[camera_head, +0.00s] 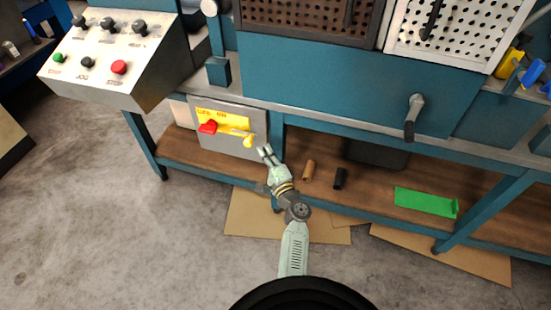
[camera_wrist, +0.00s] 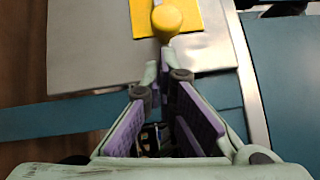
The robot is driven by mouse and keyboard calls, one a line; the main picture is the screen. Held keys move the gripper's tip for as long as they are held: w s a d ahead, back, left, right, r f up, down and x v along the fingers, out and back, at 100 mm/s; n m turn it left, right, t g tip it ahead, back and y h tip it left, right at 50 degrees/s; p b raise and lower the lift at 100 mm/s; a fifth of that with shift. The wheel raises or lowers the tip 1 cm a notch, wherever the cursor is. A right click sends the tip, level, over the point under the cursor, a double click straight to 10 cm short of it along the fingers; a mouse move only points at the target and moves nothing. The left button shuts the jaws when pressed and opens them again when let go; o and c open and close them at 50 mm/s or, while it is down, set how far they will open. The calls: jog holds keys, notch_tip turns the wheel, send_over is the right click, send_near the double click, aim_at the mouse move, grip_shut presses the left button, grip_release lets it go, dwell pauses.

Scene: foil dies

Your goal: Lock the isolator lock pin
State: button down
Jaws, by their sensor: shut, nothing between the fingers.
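The isolator box (camera_head: 218,139) is a grey panel under the bench, with a yellow plate marked with small lettering. A red handle (camera_head: 208,127) sits at the plate's left. The yellow lock pin (camera_head: 249,140) has a rounded knob at the plate's right; the rod runs leftward toward the red handle. The knob (camera_wrist: 167,20) also shows in the wrist view, just beyond my fingertips. My gripper (camera_head: 265,151) is just right of and below the knob, apart from it. It is shut and empty; its fingers (camera_wrist: 163,78) point toward the knob. How far the pin is seated is unclear.
A blue bench leg (camera_head: 276,133) stands close right of the box. A control console (camera_head: 110,60) is above left.

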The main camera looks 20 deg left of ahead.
jog(key=shift+w+a, duration=0.1)
jog(key=shift+a, duration=0.55)
jog(key=shift+a+r+b, duration=0.1)
jog(key=shift+a+b, duration=1.6)
jog(key=shift+a, duration=0.85)
